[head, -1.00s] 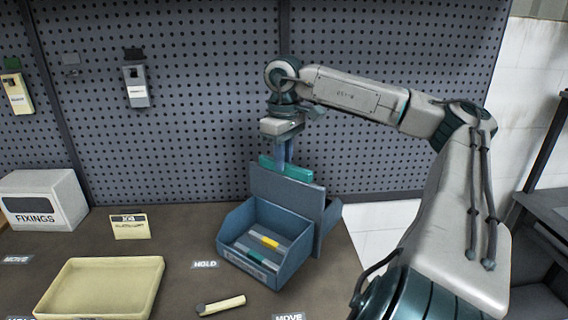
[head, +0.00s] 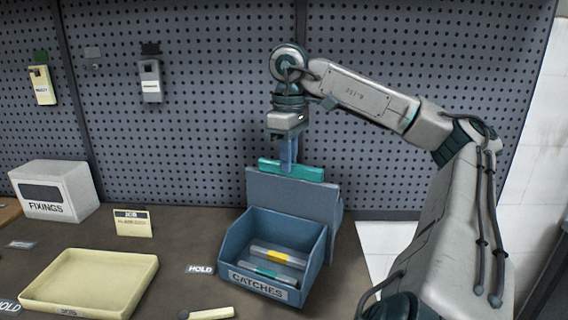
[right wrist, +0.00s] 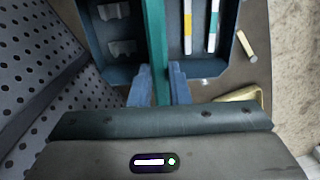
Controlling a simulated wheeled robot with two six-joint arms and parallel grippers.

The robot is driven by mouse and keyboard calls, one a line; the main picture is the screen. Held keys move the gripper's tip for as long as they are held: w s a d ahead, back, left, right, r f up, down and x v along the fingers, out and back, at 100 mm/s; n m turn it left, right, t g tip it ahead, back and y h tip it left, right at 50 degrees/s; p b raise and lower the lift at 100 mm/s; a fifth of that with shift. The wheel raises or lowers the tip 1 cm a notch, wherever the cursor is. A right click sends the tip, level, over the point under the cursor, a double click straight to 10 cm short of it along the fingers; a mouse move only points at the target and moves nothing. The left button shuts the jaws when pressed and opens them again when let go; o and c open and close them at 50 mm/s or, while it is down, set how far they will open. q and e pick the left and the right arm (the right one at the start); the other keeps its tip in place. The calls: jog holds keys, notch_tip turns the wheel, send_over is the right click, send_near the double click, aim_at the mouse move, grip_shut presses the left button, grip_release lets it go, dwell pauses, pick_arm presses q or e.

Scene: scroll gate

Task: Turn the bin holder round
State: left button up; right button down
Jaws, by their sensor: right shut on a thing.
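The bin holder is a blue upright panel (head: 292,192) with a teal grip bar (head: 305,171) along its top. On its near side is a blue open bin labelled CATCHES (head: 265,283), holding two grey rods, one with a yellow band (head: 277,256) and one with a green band. My right gripper (head: 288,158) is shut on the teal bar from above; the right wrist view shows the bar (right wrist: 157,45) between its fingers (right wrist: 160,84). That view also shows the holder's other side (right wrist: 115,30), with two pale clip-like pieces. My left gripper is out of view.
A pale yellow tray (head: 30,302), a short pale rod (head: 210,313), a HOLD label (head: 200,269), a yellow card (head: 132,222) and a white FIXINGS box (head: 55,190) are on the bench to the left. A pegboard wall (head: 200,130) stands close behind the holder.

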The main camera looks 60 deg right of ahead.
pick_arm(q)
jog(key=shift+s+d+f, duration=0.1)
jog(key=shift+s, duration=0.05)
pick_arm(e)
jog(key=shift+a+f+n, duration=0.1)
jog(key=shift+f+n, duration=0.05)
jog(key=shift+n, duration=0.15)
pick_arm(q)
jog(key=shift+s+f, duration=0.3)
pick_arm(e)
jog(key=shift+s+f+n, duration=0.1)
jog(key=shift+n, duration=0.2)
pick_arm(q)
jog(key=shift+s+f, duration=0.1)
pick_arm(e)
jog(key=c, duration=1.4)
grip_release()
jog(key=shift+s, duration=0.1)
jog(key=shift+o, duration=0.2)
jog(key=shift+s, duration=0.1)
pick_arm(q)
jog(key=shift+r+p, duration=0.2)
jog(key=shift+p, duration=0.15)
pick_arm(e)
jog(key=shift+r, duration=0.2)
